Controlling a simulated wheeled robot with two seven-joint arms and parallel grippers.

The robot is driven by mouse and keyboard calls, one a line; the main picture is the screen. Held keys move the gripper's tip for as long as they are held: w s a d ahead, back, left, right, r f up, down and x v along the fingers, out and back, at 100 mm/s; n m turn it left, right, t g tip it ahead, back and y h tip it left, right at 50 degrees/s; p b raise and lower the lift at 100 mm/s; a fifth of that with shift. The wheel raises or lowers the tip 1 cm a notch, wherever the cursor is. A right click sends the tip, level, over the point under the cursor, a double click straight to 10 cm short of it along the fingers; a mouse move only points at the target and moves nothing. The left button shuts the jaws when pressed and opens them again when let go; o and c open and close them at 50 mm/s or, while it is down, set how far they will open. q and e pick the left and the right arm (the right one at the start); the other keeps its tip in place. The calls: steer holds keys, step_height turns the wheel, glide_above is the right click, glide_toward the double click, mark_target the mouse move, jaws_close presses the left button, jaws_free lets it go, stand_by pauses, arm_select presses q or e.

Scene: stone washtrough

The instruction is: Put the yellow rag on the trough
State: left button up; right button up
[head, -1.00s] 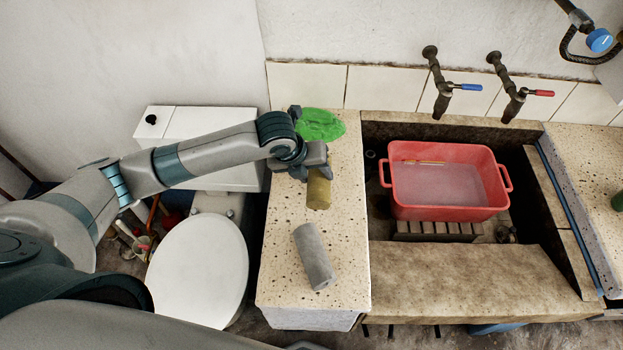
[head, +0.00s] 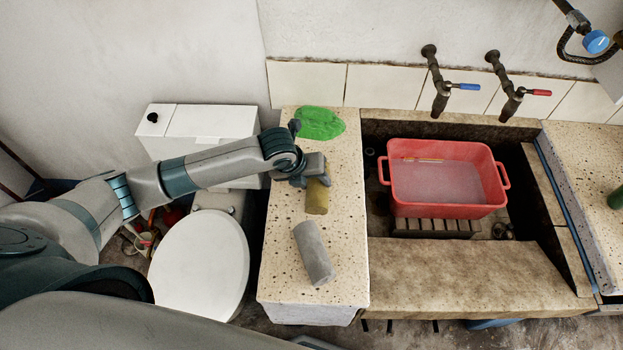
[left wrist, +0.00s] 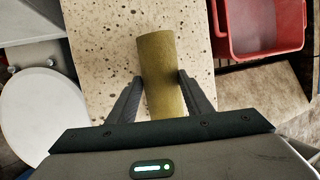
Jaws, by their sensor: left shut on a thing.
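The yellow rag (head: 316,199) is a rolled, dull yellow cylinder at the speckled stone counter left of the basin. My left gripper (head: 318,181) is shut on its back part in the head view. In the left wrist view the rag (left wrist: 160,70) stands between the two fingers (left wrist: 158,98), which press its sides. I cannot tell whether the rag is on the counter or just above it. The stone trough (head: 460,270) is right of the counter, with a broad front ledge. My right gripper is not in view.
A grey roll (head: 314,254) lies just in front of the rag, and a green cloth (head: 319,124) lies behind it. A red tub (head: 447,212) of water stands in the trough. Two taps (head: 437,100) hang above. The trough's front ledge is bare.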

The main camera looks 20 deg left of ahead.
arm_select(q)
steer(key=shift+f, duration=0.1)
steer(key=o, duration=1.2)
steer(key=shift+r, duration=0.2)
steer(key=shift+s+a+r, duration=0.15)
steer(key=shift+a+r, duration=0.05)
steer(key=shift+r, duration=0.25)
steer(key=shift+b+v, duration=1.25)
steer(key=shift+v, duration=4.2)
steer(key=shift+s+f, duration=0.1)
steer(key=shift+s, duration=0.05)
